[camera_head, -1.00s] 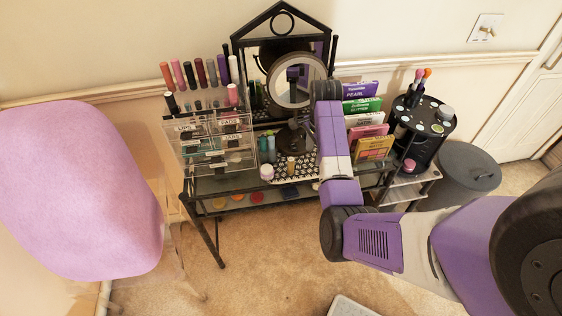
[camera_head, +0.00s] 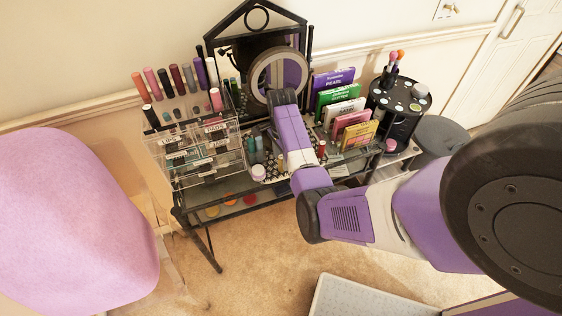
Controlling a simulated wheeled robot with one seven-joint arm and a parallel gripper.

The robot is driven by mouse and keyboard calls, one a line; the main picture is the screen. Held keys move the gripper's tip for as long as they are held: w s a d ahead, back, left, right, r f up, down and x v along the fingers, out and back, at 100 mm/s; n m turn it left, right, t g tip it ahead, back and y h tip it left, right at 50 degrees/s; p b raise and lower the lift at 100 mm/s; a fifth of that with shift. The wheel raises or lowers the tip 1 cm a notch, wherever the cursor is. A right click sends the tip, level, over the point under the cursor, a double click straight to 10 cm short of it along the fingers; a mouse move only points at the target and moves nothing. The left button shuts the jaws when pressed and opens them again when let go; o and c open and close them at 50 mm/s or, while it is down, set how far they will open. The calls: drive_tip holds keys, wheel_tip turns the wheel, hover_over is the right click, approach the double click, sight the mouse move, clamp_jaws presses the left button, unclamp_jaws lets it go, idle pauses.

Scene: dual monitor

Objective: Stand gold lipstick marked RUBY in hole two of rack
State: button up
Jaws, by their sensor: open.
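A small gold-tan tube (camera_head: 281,162) stands on the vanity table, just left of my arm; it may be the gold lipstick, but no marking is readable. A red-topped tube (camera_head: 321,149) stands just right of my arm. A clear tiered organizer (camera_head: 196,156) on the left of the table holds several coloured tubes along its top. It may be the rack; its holes are too small to number. My purple arm reaches over the front middle of the table.
A round mirror (camera_head: 279,76) stands behind my arm. Teal bottles (camera_head: 254,148) and a white-pink jar (camera_head: 258,173) are to its left. Upright palettes (camera_head: 338,102) and a black round caddy (camera_head: 398,107) are to the right. A pink chair (camera_head: 75,220) fills the left foreground.

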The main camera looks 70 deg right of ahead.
sight(281, 157)
drive_tip(key=shift+f, duration=0.75)
clamp_jaws()
drive_tip(key=shift+r, duration=0.15)
wheel_tip(281, 157, up, 20)
drive_tip(key=p, duration=0.3)
